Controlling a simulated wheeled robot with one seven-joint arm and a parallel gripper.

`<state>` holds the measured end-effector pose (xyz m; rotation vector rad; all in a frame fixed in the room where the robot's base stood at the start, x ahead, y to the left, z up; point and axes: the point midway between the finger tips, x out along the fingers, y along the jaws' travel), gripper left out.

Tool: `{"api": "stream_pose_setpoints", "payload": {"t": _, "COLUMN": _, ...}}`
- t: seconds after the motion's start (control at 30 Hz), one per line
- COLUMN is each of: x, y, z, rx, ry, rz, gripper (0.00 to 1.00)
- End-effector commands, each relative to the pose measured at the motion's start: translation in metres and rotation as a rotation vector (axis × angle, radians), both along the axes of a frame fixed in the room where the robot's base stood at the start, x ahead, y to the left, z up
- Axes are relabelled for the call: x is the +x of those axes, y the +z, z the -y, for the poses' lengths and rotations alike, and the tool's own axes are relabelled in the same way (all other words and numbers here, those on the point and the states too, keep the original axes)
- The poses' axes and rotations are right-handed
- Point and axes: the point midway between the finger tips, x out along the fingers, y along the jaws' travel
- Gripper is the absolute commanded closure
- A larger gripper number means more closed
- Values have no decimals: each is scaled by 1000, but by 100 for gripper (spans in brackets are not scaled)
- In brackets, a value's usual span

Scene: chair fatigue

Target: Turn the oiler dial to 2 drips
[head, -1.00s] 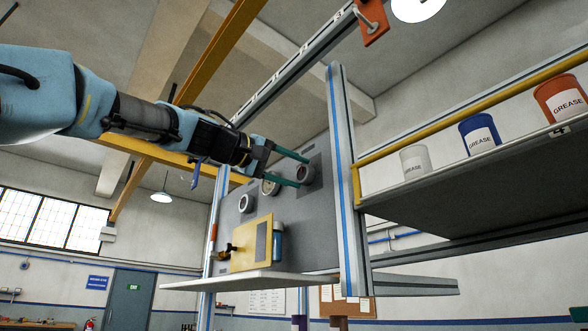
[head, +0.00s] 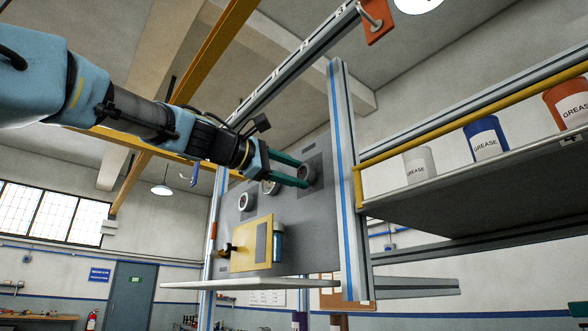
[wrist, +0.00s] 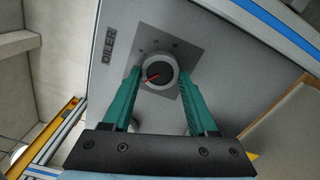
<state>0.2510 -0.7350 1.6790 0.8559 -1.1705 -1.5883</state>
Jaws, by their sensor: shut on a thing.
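The oiler dial (wrist: 159,74) is a round grey knob with a dark face and a red pointer, on a dark square plate beside the word OILER. In the wrist view the pointer slants toward the upper right or lower left; I cannot tell which end marks the setting. In the head view the dial (head: 309,174) is near the panel's right edge. My gripper (head: 304,174), with green fingers, is shut on the dial, one finger on each side, as the wrist view also shows (wrist: 157,78).
The grey panel (head: 290,240) carries other round gauges or knobs (head: 246,201) and a yellow box (head: 252,244) below. A metal upright (head: 346,200) stands close right of the dial. A shelf with grease cans (head: 485,138) is further right.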

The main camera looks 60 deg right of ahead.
Motion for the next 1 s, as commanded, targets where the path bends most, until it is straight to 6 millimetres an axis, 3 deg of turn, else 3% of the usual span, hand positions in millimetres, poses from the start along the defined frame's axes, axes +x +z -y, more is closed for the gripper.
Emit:
{"api": "stream_pose_setpoints", "payload": {"t": 0.4, "x": 1, "y": -1, "z": 0, "rx": 45, "ry": 2, "rz": -141, "gripper": 97}}
{"api": "stream_pose_setpoints", "payload": {"t": 0.87, "x": 1, "y": -2, "z": 0, "rx": 50, "ry": 2, "rz": -151, "gripper": 97}}
{"api": "stream_pose_setpoints", "payload": {"t": 0.9, "x": 1, "y": -2, "z": 0, "rx": 50, "ry": 2, "rz": -151, "gripper": 39}}
{"api": "stream_pose_setpoints", "payload": {"t": 1.0, "x": 1, "y": -2, "z": 0, "rx": 49, "ry": 2, "rz": -150, "gripper": 28}}
